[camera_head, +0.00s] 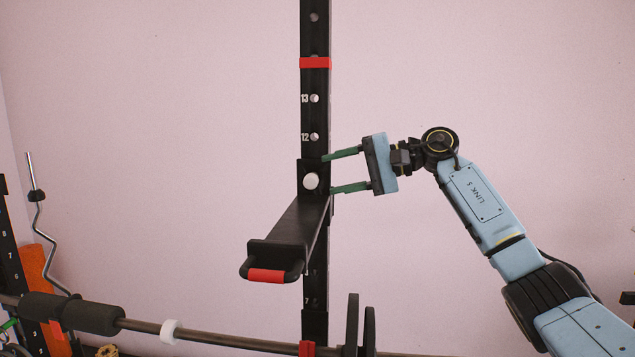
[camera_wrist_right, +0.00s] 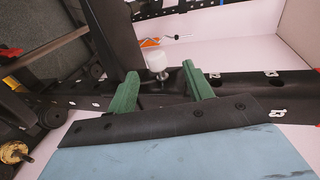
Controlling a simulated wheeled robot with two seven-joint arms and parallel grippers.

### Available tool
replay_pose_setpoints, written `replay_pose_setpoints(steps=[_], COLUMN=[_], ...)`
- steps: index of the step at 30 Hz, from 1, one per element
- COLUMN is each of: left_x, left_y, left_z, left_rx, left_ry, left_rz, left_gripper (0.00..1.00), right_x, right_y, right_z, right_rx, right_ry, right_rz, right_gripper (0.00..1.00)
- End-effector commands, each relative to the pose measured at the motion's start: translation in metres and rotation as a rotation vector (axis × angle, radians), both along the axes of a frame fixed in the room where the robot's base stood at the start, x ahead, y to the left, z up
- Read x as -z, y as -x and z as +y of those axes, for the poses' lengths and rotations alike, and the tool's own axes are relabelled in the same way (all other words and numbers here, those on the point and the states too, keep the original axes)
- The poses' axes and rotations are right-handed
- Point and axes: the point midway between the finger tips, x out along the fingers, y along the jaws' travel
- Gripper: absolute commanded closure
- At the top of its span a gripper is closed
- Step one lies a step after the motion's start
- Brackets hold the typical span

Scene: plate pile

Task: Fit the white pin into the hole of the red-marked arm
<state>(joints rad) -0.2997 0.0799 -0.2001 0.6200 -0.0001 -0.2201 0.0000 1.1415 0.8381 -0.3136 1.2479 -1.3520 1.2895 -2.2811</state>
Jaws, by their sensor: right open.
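The white pin (camera_head: 311,181) sits at the black bracket on the upright post, just above the red-marked arm (camera_head: 267,275). The arm juts out toward me and has a red band on its end. In the right wrist view the white pin (camera_wrist_right: 157,62) has a rounded head standing out from the bracket. How deep its shaft sits is hidden. My right gripper (camera_head: 346,173) is open beside the post, its green fingers above and below the pin's level. In the wrist view my right gripper (camera_wrist_right: 163,88) has its fingers on either side of the pin, not touching it.
The black post (camera_head: 315,120) has numbered holes and a red band (camera_head: 315,62) higher up. A barbell (camera_head: 220,337) with a white collar (camera_head: 170,331) crosses low in front. A bent bar (camera_head: 40,225) stands at the left. The wall behind is bare.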

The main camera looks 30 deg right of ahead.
Motion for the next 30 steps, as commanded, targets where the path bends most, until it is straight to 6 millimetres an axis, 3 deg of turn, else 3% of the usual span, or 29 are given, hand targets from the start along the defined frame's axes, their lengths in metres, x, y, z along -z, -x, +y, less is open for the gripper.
replay_pose_setpoints(steps=[6,12,30], left_x=[0.008,0.01,0.01], left_y=[0.0,0.0,0.0], left_z=[0.0,0.0,0.0], left_rx=[0.0,0.0,0.0], left_ry=[0.0,0.0,0.0], left_rz=[0.0,0.0,0.0], left_gripper=[0.2,0.2,0.2], right_x=[-0.011,-0.018,-0.02], right_y=[0.029,0.043,0.045], right_z=[-0.036,-0.052,-0.055], right_rx=[0.003,0.001,-0.001], right_ry=[0.0,-0.001,-0.001], right_rz=[-0.002,-0.001,-0.002], right_gripper=[0.49,0.49,0.49])
